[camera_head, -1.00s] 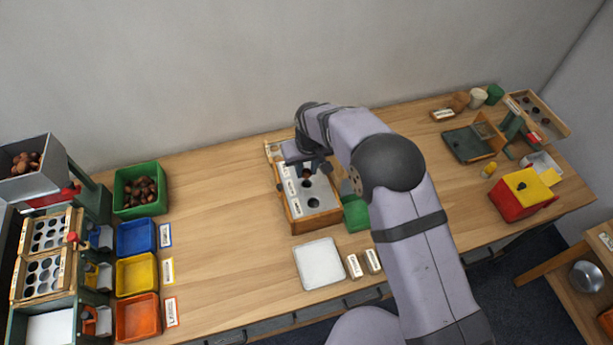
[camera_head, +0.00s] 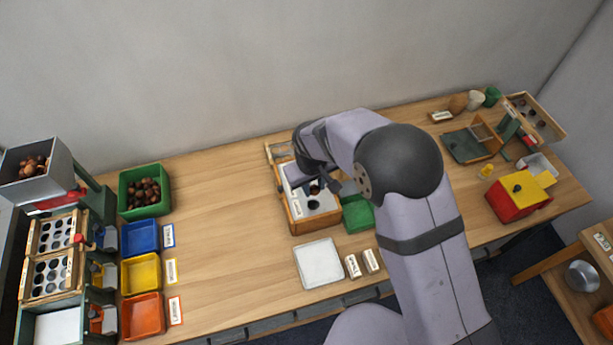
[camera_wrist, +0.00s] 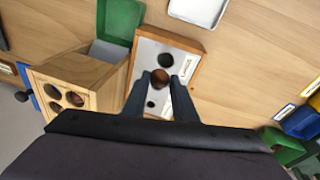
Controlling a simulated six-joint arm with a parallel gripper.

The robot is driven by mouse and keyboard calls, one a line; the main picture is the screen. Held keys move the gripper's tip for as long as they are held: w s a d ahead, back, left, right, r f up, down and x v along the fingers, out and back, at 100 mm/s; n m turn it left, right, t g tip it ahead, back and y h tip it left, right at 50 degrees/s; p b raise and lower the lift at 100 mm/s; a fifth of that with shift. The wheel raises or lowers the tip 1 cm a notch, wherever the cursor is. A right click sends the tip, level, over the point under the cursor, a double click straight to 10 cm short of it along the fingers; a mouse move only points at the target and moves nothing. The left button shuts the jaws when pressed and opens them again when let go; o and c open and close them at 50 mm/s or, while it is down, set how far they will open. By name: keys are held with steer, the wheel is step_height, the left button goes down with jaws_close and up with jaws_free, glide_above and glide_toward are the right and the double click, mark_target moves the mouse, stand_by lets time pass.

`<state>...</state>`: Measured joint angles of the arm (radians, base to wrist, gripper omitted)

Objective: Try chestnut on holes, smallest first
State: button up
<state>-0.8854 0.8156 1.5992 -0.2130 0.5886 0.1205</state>
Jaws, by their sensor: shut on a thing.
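The gauge box (camera_head: 298,223) has a wooden frame and a pale metal top with dark round holes and white labels. It also shows in the wrist view (camera_wrist: 184,44). My gripper (camera_wrist: 160,79) is shut on a brown chestnut (camera_wrist: 159,75) over the middle of the plate. One larger hole (camera_wrist: 166,59) lies just beyond the chestnut and a smaller one (camera_wrist: 150,103) lies on the near side. Whatever is right beneath the chestnut is hidden. In the head view my gripper (camera_head: 325,187) covers part of the plate. I cannot tell whether the chestnut touches the plate.
A white tray (camera_head: 319,263) and a green box (camera_head: 357,213) stand beside the gauge box. A green bin of chestnuts (camera_head: 145,190) and blue, yellow and orange trays (camera_head: 141,272) stand at left. A red and yellow box (camera_head: 512,201) is at right. The table's left middle is clear.

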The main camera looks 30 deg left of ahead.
steer(key=shift+a+f, duration=0.1)
steer(key=shift+f, duration=0.05)
steer(key=shift+f+b, duration=1.9)
steer(key=shift+f, duration=0.65)
steer(key=shift+f+b, duration=0.5)
steer(key=shift+f, duration=0.1)
steer(key=o, duration=1.2)
steer(key=shift+r, duration=0.1)
steer(key=shift+r+p, duration=2.1)
steer(key=shift+r, duration=0.85)
